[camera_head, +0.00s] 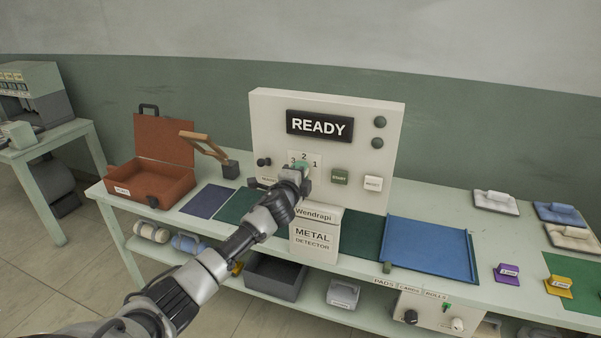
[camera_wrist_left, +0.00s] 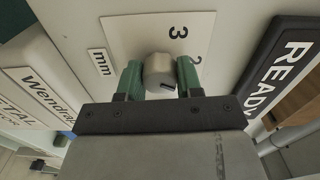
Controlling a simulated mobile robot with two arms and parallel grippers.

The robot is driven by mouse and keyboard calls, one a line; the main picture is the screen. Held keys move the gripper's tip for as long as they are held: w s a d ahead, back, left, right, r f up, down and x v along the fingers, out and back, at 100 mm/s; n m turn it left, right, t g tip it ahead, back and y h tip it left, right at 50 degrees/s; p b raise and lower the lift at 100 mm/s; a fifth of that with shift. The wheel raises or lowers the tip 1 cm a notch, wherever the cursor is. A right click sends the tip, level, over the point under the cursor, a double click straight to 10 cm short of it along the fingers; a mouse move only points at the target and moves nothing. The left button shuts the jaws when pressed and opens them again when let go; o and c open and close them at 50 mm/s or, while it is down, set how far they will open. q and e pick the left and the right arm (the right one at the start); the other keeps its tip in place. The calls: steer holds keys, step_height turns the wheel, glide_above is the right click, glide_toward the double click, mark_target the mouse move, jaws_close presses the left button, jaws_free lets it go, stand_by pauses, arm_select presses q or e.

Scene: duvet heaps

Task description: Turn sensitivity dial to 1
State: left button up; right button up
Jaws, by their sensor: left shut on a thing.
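The sensitivity dial is a grey round knob (camera_wrist_left: 158,68) on a white scale plate (camera_head: 317,160), which carries the numbers 3, 2 and 1 in the head view. My left gripper (camera_head: 302,170) reaches the front of the metal detector panel (camera_head: 270,120) and covers most of the knob there. In the left wrist view, the green fingers of the left gripper (camera_wrist_left: 158,78) stand on both sides of the knob, shut on it. A dark mark shows on the knob's face, but I cannot tell which number it points to. The right gripper is not in view.
A READY display (camera_head: 319,125) sits above the dial. Green START (camera_head: 340,177) and white RESET (camera_head: 373,183) buttons are right of it. A Wendrapi metal detector box (camera_head: 315,240) stands below. An open brown case (camera_head: 150,180) and a blue tray (camera_head: 430,250) flank the panel.

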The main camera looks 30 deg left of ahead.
arm_select(q)
steer(key=m+p, duration=0.1)
steer(key=m, duration=0.4)
steer(key=shift+f+m, duration=0.1)
steer(key=shift+m, duration=0.2)
stand_by(0.5)
steer(key=o, duration=0.9)
steer(key=shift+s, duration=0.1)
steer(key=b+v, duration=0.1)
steer(key=v, duration=0.9)
steer(key=shift+s+d+b, duration=0.15)
steer(key=shift+s+b, duration=0.15)
steer(key=shift+b, duration=0.05)
